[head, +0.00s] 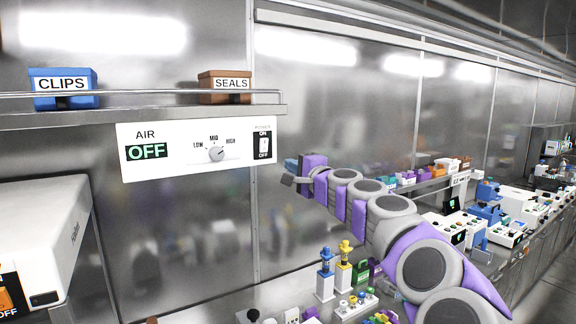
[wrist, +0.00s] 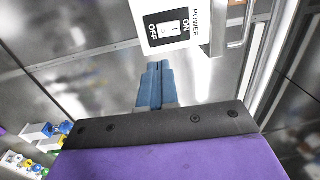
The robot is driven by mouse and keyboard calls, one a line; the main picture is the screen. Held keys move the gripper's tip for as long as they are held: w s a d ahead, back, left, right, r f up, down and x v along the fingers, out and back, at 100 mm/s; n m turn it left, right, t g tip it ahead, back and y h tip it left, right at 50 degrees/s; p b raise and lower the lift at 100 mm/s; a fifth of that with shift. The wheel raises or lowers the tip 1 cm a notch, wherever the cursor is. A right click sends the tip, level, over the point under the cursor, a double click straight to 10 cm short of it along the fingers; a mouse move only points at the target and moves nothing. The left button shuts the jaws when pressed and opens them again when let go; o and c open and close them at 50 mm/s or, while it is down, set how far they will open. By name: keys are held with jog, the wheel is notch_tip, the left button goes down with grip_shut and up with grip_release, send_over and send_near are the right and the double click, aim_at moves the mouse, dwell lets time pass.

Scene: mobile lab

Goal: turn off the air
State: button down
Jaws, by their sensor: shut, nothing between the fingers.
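The white air panel (head: 185,168) is on the metal wall below the shelf. Its "AIR" display (head: 147,151) reads "OFF" in green. A grey dial (head: 216,154) sits under the LOW, MID and HIGH marks. The power switch (head: 264,145) is at the panel's right end, with ON above and OFF below; it also shows in the wrist view (wrist: 169,28), and I cannot tell which way its rocker is tipped. My gripper (head: 286,180) is right of and below the switch, apart from it. In the wrist view its blue fingers (wrist: 157,66) are shut and empty.
A shelf (head: 140,115) with a rail above the panel holds a blue CLIPS box (head: 63,90) and a brown SEALS box (head: 225,87). A white machine (head: 45,235) stands at lower left. Bench equipment (head: 350,285) lies below my arm. The wall beneath the panel is clear.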

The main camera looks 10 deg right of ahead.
jog(key=shift+s+d, duration=0.1)
jog(key=shift+s, duration=0.45)
jog(key=shift+d, duration=0.1)
jog(key=s+a+f+n+g+y, duration=0.2)
jog(key=s+a+f+n+g, duration=0.15)
jog(key=s+a, duration=0.35)
jog(key=s+a+f+n+g+y, duration=0.2)
jog(key=s+a+n, duration=0.3)
jog(key=a, duration=0.3)
jog(key=s+a+f+n+g+h, duration=0.1)
jog(key=s+a+f+n+g, duration=0.4)
jog(key=s+f, duration=0.65)
jog(key=s+d+f+g+h, duration=0.3)
jog(key=s+d+f, duration=0.2)
jog(key=s, duration=0.5)
jog(key=s+d+f+g+h+b, duration=0.1)
jog(key=s+d+f+g+h, duration=0.2)
jog(key=s+f, duration=0.6)
jog(key=s+d+f+g+h, duration=0.2)
jog(key=s+d+f, duration=0.5)
jog(key=s, duration=0.5)
jog(key=shift+s+n+g+h, duration=0.25)
jog(key=shift+n+g+h, duration=0.2)
jog(key=shift+g, duration=0.1)
